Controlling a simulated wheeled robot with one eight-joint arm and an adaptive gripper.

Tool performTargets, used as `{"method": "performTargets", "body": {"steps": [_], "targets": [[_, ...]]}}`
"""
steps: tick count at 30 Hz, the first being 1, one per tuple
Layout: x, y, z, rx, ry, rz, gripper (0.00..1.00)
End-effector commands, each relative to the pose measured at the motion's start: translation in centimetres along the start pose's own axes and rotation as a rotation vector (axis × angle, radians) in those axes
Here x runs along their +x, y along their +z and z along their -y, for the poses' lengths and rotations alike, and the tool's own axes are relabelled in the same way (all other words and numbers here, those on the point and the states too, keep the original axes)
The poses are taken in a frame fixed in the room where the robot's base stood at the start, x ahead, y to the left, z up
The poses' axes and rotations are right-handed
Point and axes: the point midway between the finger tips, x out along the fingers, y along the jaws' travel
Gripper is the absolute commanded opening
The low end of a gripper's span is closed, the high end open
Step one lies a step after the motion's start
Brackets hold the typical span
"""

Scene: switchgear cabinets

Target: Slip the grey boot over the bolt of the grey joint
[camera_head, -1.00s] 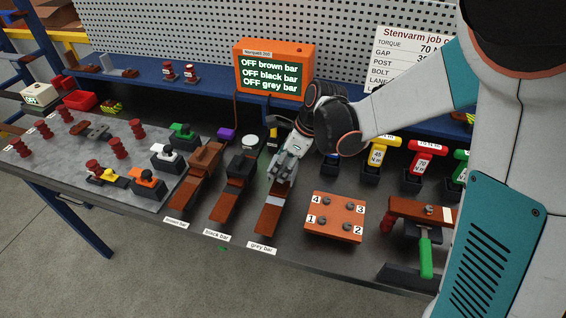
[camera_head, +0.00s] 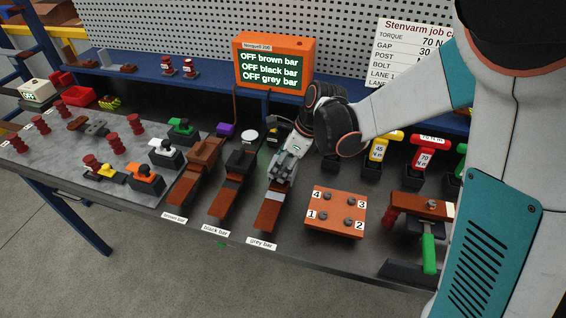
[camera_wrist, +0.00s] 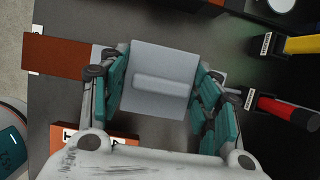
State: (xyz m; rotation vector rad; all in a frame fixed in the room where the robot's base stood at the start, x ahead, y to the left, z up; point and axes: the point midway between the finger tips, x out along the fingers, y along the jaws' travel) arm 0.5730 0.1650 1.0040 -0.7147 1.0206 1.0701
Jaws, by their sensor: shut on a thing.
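My gripper (camera_head: 284,166) is at the grey bar's joint, over the far end of the copper grey bar (camera_head: 267,217). In the wrist view my gripper (camera_wrist: 160,92) has its teal-padded fingers on both sides of the grey boot (camera_wrist: 165,82), a grey block with a raised ridge, and is shut on it. The bar (camera_wrist: 58,57) runs out to the left under the boot there. The grey joint and its bolt are hidden beneath the boot and fingers. I cannot tell whether the boot touches the joint.
The black bar (camera_head: 222,203) and brown bar (camera_head: 184,189) lie to the left. An orange block with numbered bolts (camera_head: 336,213) is close on the right. Yellow (camera_head: 377,148) and red (camera_head: 426,158) handled tools stand farther right. An orange display (camera_head: 271,65) is behind.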

Motion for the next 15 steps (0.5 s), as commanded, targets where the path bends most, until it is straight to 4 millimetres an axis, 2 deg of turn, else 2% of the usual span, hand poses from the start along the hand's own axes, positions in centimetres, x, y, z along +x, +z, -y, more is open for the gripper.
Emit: {"method": "performTargets", "body": {"steps": [14, 15], "targets": [[1.08, -0.44, 0.01, 0.000, 0.000, 0.000, 0.34], [0.99, -0.41, 0.00, 0.000, 0.000, 0.000, 0.66]]}}
